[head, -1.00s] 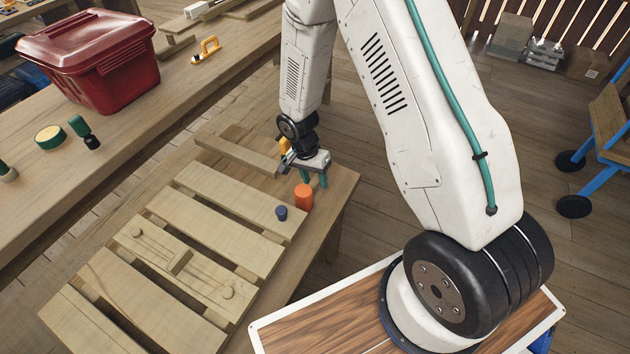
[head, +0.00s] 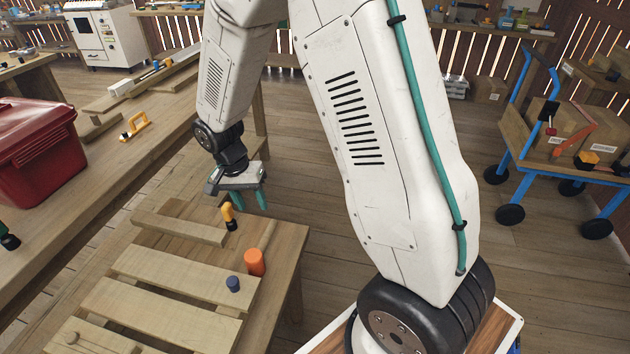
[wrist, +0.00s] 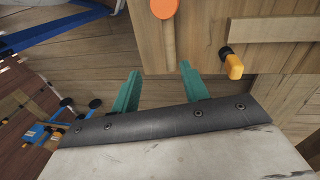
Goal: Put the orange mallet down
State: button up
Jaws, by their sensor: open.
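The orange mallet (head: 254,262) rests on the wooden workbench (head: 285,262), near its right edge. Its orange head faces the head camera, and its light wooden handle runs away behind it. The wrist view also shows the mallet's head (wrist: 164,8), cut by the top edge, and its handle. My gripper (head: 250,200) is open and empty, beyond and above the mallet and clear of it. In the wrist view the teal fingers (wrist: 157,70) stand apart with nothing between them.
A yellow-and-black tool (head: 229,216) stands beside a loose plank (head: 180,227) near the gripper. A red lidded bin (head: 38,150) is on the left bench. A blue cart (head: 560,165) stands right.

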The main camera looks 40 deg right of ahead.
jog(key=s+d+r+n+t, duration=0.1)
jog(key=s+r+n, duration=0.1)
jog(key=s+r, duration=0.5)
jog(key=s+d+r+n, duration=0.15)
jog(key=s+r, duration=0.25)
jog(key=r, duration=0.6)
jog(key=s+r+n, duration=0.3)
jog(key=s, duration=0.4)
jog(key=s+a+r+n+t+y, duration=0.1)
jog(key=s+r+n, duration=0.2)
jog(key=s, duration=0.5)
jog(key=shift+r+t, duration=0.3)
jog(key=shift+r, duration=0.05)
